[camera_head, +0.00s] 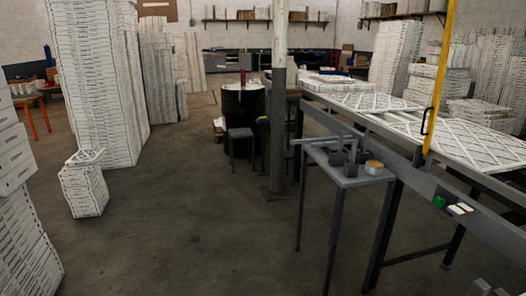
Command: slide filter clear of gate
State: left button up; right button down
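White lattice-faced filters lie flat on a long grey conveyor table at the right. A near filter (478,145) runs from behind the yellow upright bar (440,75), probably the gate, to the right edge of the picture. Another filter (372,102) lies farther along, left of the bar. The bar has a dark handle and hides part of the near filter; I cannot tell whether they touch. Small grey parts (488,288) at the bottom right edge may be my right gripper, cut off by the frame. My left gripper is not in view.
A small grey stand (346,178) with pipes and an orange-topped roll (374,167) stands before the conveyor rail (400,135). A pillar (279,90) rises mid-room. Tall filter stacks (88,80) and a short stack (84,190) stand left. The centre-left floor is clear.

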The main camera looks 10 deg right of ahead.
aim_at(488, 150)
jog(key=i+z, duration=0.4)
jog(key=i, duration=0.15)
jog(key=i+z, duration=0.4)
jog(key=i, duration=0.15)
jog(key=i+j+z, duration=0.4)
jog(key=i, duration=0.15)
